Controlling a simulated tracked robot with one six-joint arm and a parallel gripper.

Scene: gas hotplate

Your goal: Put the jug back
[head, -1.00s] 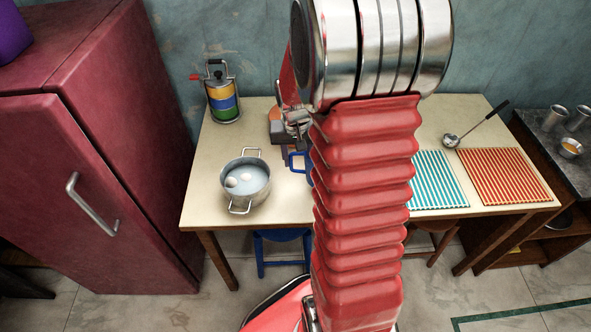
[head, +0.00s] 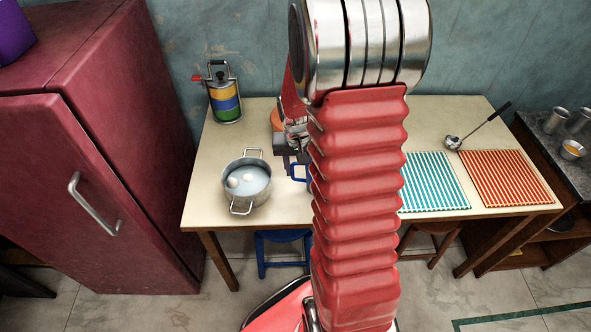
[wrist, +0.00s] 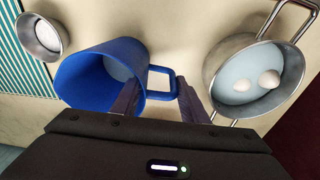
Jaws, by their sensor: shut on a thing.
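My gripper (wrist: 160,104) is shut on the handle of the blue jug (wrist: 80,82), which sits between the two fingers in the wrist view. The jug's open mouth shows there, with something pale inside. I cannot tell whether the jug touches the table. In the head view, my gripper (head: 288,160) is over the table, right of the pot, and only the jug's blue handle (head: 300,173) shows; my arm hides the rest.
A steel pot (head: 246,184) with pale liquid and eggs stands close by. A steel vessel (wrist: 42,36) is beside the teal striped mat (wrist: 18,50). A striped canister (head: 225,98) is at the back. An orange striped mat (head: 505,176) and ladle (head: 453,142) lie right.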

